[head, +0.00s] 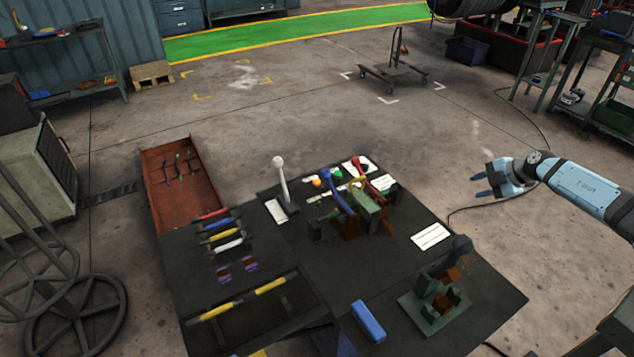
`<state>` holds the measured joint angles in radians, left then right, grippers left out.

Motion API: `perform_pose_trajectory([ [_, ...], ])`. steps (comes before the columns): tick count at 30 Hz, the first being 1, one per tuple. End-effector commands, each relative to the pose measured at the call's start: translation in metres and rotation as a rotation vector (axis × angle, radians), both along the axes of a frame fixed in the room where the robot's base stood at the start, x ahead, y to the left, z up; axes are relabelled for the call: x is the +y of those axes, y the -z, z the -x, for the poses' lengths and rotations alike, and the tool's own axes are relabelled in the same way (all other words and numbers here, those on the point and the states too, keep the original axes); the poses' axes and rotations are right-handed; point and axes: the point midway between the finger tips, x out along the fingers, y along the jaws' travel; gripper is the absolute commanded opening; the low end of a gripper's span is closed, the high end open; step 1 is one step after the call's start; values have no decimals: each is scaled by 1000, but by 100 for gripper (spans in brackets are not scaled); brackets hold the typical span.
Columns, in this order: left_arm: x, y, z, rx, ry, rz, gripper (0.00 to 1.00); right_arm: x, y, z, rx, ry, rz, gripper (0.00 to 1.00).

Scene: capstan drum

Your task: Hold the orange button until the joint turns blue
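The orange button (317,182) is a small round spot on the back part of the dark worktable (300,245), beside a green button (337,173). Nothing touches it. A green device (365,205) with brown parts stands just to its right, with a blue lever (340,193) leaning over it. I cannot tell which part is the joint. My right gripper (480,186) is off the table's right side, well to the right of the orange button. Its fingers are apart and hold nothing. My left gripper does not show.
A white-knobbed lever (281,182) stands left of the button, and a red-knobbed one (355,163) to its right. A green clamp-like fixture (433,305) and a blue block (368,321) are at the front. A red tray (160,200) adjoins at left.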

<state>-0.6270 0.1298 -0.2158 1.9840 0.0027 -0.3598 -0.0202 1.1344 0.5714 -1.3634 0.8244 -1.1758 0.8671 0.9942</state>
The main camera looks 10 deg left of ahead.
Motion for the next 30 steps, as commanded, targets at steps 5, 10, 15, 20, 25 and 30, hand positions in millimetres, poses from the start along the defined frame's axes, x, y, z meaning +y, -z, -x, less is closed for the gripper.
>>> perform_pose_trajectory([
  [5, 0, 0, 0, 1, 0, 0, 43, 0, 0, 0, 0, 0, 0, 38],
  [10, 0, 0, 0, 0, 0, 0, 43, 0, 0, 0, 0, 0, 0, 0],
  [15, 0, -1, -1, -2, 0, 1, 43, 0, 0, 0, 0, 0, 0, 0],
  [20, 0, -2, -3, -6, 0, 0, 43, 0, 0, 0, 0, 0, 0, 0],
  [25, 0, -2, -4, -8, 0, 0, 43, 0, 0, 0, 0, 0, 0, 0],
  [30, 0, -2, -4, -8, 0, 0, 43, 0, 0, 0, 0, 0, 0, 0],
])
